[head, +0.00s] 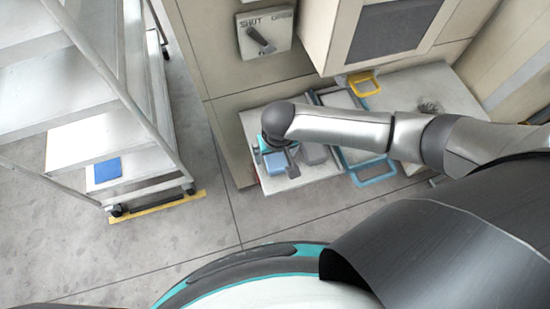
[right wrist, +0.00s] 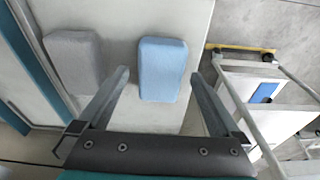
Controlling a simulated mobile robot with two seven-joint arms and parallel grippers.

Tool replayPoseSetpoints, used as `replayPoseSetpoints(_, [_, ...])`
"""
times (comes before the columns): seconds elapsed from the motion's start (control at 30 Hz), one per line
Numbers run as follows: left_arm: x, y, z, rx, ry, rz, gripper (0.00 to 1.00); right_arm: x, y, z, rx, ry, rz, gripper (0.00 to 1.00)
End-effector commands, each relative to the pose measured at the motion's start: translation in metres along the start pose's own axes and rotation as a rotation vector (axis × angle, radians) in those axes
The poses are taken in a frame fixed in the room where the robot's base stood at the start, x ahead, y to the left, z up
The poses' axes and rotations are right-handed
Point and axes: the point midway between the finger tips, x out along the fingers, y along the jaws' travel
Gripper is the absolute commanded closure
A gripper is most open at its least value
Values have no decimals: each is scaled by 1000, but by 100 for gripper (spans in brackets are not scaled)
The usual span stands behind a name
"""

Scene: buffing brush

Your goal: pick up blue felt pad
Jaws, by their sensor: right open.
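The blue felt pad (right wrist: 162,70) lies flat on the pale bench top, and its upper face shows between my right gripper's fingers in the right wrist view. In the head view the pad (head: 275,163) is partly covered by my right gripper (head: 282,163). My right gripper (right wrist: 162,88) is open and empty, its two fingers apart on either side of the pad. I cannot tell its height above the pad. A grey pad (right wrist: 76,60) lies left of the blue pad in the right wrist view, outside the fingers. My left gripper is not in view.
Blue-handled (head: 371,172) and yellow-handled (head: 362,84) trays lie on the bench (head: 440,88). A wall panel marked SHUT (head: 265,36) is behind. A metal shelf cart (head: 90,140) with a blue square (head: 107,170) stands at left. Grey floor (head: 225,215) between is clear.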

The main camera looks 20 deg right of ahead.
Motion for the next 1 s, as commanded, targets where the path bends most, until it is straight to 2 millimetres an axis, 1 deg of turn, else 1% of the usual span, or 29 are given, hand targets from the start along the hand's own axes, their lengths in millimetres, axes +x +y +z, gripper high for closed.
replayPoseSetpoints(0.03, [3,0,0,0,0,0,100,6,0,0,0,1,-1,0])
replayPoseSetpoints(0.1, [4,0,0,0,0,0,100,8,0,0,-1,1,0,0])
replayPoseSetpoints(0.47, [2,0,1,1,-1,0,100,7,0,0,0,1,-1,0])
replayPoseSetpoints(1.0, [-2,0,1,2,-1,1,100,12,0,0,-1,1,-2,0])
